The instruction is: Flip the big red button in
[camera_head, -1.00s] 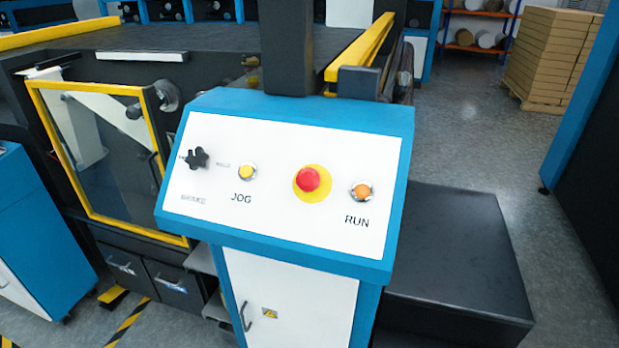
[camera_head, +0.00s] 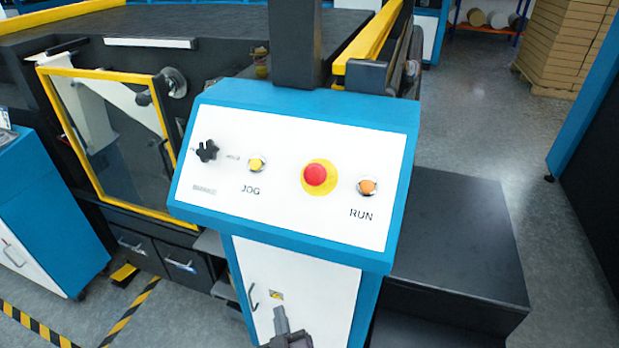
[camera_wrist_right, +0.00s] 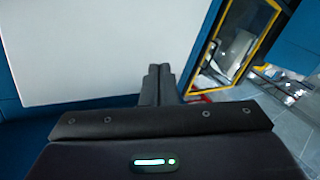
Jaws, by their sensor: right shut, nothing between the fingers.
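The big red button (camera_head: 315,175) is a round red cap on a yellow disc, on the white slanted face of the blue control panel (camera_head: 300,259). My right gripper (camera_head: 279,312) is at the bottom of the head view, in front of the white cabinet door below the panel. It is lower than the button and apart from it in the picture. In the right wrist view, the fingers (camera_wrist_right: 159,72) are together with nothing between them. A white cabinet surface is beyond them. The button is not seen there. My left gripper is not in view.
The panel also has a black knob (camera_head: 206,150), a yellow JOG button (camera_head: 257,163) and an orange RUN button (camera_head: 367,186). A dark box (camera_head: 455,250) stands to the right. A yellow-framed glass door (camera_head: 115,140) is at the left. Open floor lies at the right.

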